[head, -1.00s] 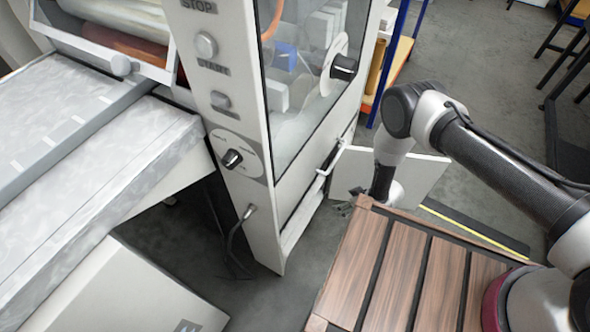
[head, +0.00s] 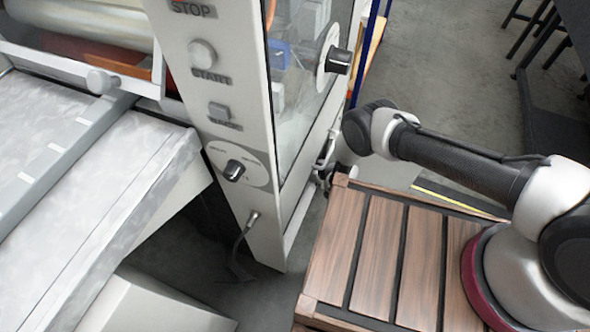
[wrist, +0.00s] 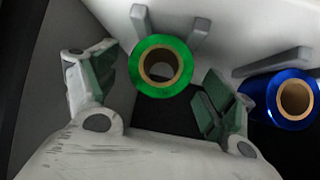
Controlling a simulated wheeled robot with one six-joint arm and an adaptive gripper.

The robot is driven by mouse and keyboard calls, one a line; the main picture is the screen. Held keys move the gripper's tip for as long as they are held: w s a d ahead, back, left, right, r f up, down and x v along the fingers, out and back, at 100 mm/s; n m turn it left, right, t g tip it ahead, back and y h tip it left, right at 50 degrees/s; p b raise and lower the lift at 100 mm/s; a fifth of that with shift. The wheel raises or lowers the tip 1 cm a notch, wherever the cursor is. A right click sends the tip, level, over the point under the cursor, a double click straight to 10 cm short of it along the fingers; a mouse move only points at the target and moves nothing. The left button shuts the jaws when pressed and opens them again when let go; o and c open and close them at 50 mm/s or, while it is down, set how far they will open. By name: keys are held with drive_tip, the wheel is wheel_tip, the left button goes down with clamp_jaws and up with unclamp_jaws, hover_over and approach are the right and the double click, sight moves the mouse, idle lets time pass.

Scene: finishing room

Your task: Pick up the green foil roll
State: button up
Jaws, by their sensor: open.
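The green foil roll (wrist: 143,66) shows in the wrist view with its brown core facing the camera. It sits at a grey peg or bracket on a pale panel. My gripper (wrist: 158,100) is open, with one green-padded finger to the left of the roll and the other to its lower right. The roll lies between and slightly beyond the fingers, with no clear contact. In the head view my gripper (head: 325,165) is small and partly hidden beside the machine's side, and the green roll cannot be seen there.
A blue foil roll (wrist: 288,98) hangs to the right of the green one, near my right finger. The tall machine housing (head: 240,130) with buttons and a knob stands left of my arm. A slatted wooden deck (head: 390,250) lies below the arm.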

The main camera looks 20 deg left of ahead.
drive_tip(key=shift+w+a+f, duration=0.1)
drive_tip(key=shift+a+f, duration=0.05)
drive_tip(key=shift+a, duration=0.05)
drive_tip(key=c, duration=1.3)
drive_tip(key=shift+o, duration=0.2)
drive_tip(key=shift+d, duration=0.1)
